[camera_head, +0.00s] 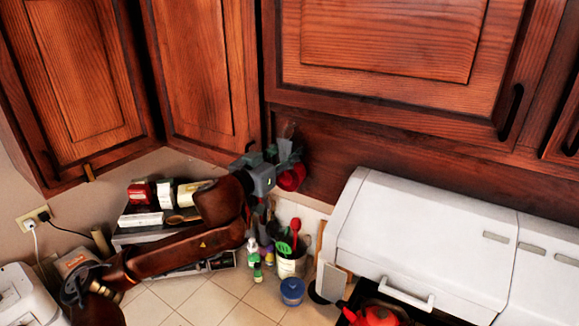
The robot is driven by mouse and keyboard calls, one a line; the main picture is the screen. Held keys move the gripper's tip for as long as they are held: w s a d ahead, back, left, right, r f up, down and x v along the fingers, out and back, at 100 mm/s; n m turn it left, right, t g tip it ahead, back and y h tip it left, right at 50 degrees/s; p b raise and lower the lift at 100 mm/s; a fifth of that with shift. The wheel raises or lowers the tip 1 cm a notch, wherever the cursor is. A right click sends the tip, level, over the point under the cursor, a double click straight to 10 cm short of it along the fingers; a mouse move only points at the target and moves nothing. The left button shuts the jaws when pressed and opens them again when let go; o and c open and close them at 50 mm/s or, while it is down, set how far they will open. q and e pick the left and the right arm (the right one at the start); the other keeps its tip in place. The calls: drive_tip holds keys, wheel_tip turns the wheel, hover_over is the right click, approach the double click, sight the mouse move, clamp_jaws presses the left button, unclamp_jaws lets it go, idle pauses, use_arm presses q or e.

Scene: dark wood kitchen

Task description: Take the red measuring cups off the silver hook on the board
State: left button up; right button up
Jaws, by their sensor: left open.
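The red measuring cups (292,179) hang against the dark wood board (345,150) below the upper cabinets. My left gripper (287,152) is open, right at the cups, its dark fingers overlapping their upper part. The silver hook cannot be made out behind the fingers. I cannot tell whether the fingers touch the cups. My right gripper is not in view.
Wood cabinets (390,35) hang above. A white hood-like appliance (425,240) stands to the right. Below are a utensil crock (291,267), a blue jar (292,291) and small bottles. A shelf with boxes (145,220) stands behind my left arm.

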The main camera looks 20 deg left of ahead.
use_arm(q)
drive_tip(key=shift+w, duration=0.15)
drive_tip(key=shift+c, duration=0.3)
drive_tip(key=shift+c, duration=0.7)
clamp_jaws()
